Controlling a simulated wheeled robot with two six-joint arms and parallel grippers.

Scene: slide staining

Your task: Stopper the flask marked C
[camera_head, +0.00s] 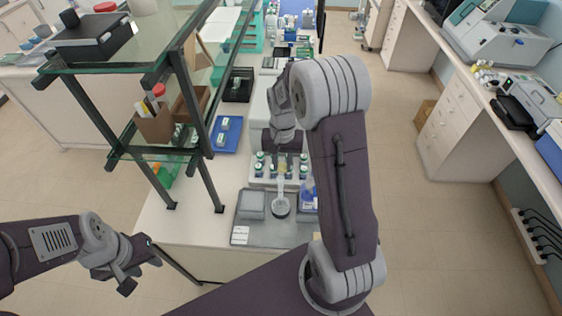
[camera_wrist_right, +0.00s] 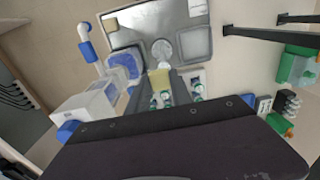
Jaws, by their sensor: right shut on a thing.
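My right gripper (camera_head: 283,158) is above the near end of the bench, pointing down. In the right wrist view its two fingers (camera_wrist_right: 161,92) are shut on a pale yellow stopper (camera_wrist_right: 159,79). A clear round flask (camera_head: 281,204) stands on the grey tray (camera_head: 268,235), just below and in front of the right gripper; it also shows in the wrist view (camera_wrist_right: 162,50), beyond the stopper. I cannot read a mark on it, nor tell whether stopper and flask touch. My left gripper (camera_head: 139,272) is open and empty, off the bench at the lower left.
A rack with several green-capped bottles (camera_head: 260,160) stands behind the flask. A glass shelf (camera_head: 130,50) on dark posts rises on the left.

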